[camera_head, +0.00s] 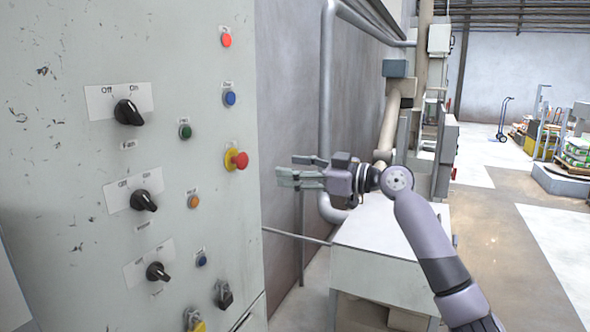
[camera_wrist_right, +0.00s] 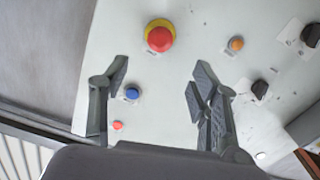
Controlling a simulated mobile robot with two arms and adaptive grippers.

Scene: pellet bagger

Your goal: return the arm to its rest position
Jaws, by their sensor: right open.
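My right gripper (camera_head: 290,172) is open and empty in the head view, with its fingers pointing left toward the grey control panel (camera_head: 75,215). It appears just right of the panel's edge. My right arm (camera_head: 430,240) reaches up from the lower right with the elbow bent. In the right wrist view the two open fingers (camera_wrist_right: 160,98) frame part of the panel face. A red emergency button with a yellow collar (camera_wrist_right: 160,37) lies beyond the fingertips there; it also shows in the head view (camera_head: 238,160). My left gripper is not in view.
The panel carries black rotary switches (camera_head: 128,112) and small coloured buttons (camera_head: 230,98). A pale cabinet (camera_head: 385,250) stands below and behind my right arm. A vertical grey pipe (camera_head: 326,110) runs along the wall. Open floor (camera_head: 520,240) lies at the right, with stacked pallets (camera_head: 575,150) farther back.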

